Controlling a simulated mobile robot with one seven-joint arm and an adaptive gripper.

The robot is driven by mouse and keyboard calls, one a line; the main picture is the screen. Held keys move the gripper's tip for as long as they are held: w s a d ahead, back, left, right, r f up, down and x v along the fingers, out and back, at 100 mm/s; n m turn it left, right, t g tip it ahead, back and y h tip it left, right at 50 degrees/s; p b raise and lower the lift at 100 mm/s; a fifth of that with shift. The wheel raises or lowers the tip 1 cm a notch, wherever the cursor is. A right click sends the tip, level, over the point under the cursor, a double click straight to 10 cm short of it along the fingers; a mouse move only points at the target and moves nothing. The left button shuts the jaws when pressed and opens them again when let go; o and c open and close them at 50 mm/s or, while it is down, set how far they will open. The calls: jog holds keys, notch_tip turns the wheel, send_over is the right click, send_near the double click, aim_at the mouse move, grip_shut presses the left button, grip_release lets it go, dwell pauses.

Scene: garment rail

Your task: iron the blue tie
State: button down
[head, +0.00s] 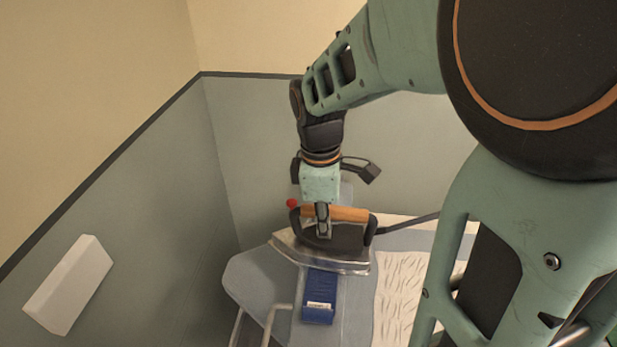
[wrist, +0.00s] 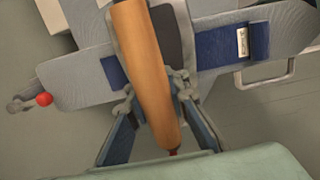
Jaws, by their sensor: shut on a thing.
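The blue tie (head: 318,285) lies across the grey ironing board (head: 250,281), with a white label near its end. It also shows in the wrist view (wrist: 218,46), sticking out on both sides of the iron. The iron (head: 290,247) has a wooden handle and a dark body, and sits over the tie, hiding its middle. My gripper (head: 323,222) is shut on the iron's wooden handle (wrist: 142,60), with a finger on each side of it. I cannot tell whether the soleplate touches the tie.
A cream textured cloth (head: 398,290) lies to the right of the tie. A dark cord (head: 410,222) runs right from the iron. A red knob (head: 292,203) shows behind the iron. A white box (head: 68,285) is on the left wall. Walls close in behind and left of the board.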

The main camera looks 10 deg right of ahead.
jog(key=shift+s+r, duration=0.1)
